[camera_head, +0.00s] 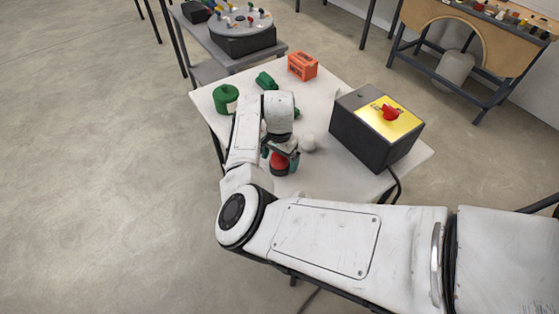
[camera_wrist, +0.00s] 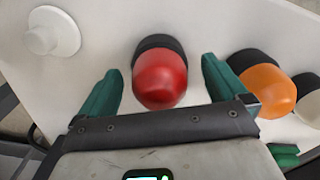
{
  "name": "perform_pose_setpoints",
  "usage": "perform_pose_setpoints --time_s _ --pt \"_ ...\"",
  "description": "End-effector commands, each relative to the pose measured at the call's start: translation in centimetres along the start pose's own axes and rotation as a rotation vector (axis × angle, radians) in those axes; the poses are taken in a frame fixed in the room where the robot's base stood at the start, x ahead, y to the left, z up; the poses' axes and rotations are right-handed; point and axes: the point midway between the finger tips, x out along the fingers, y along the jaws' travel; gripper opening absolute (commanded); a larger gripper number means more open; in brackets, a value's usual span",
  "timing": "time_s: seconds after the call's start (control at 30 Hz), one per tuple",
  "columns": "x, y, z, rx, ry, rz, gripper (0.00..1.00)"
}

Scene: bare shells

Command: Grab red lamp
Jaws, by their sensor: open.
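The red lamp (camera_wrist: 160,80) has a rounded red cap on a black base and stands on the white table. In the wrist view it lies between the two green fingers of my gripper (camera_wrist: 160,90), which are spread apart on either side of it. The fingers do not appear to touch it. In the head view the red lamp (camera_head: 280,162) is partly hidden by my gripper (camera_head: 282,160), which reaches down over it at the front of the table.
On the white table (camera_head: 205,98), an orange lamp (camera_wrist: 263,88) stands close right of my gripper in the wrist view, a white one beside it. A white round piece (camera_wrist: 52,32) is at upper left.

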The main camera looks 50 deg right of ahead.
Motion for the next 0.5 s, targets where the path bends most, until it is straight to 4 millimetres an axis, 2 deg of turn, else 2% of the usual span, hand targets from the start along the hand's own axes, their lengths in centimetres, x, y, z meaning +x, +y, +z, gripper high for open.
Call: perform_pose_setpoints --time_s 0.3,0.5 --pt "0.58 0.03 0.01 0.001 0.0 0.0 0.98" --pt "0.55 0.03 0.0 0.001 0.0 0.0 0.79"
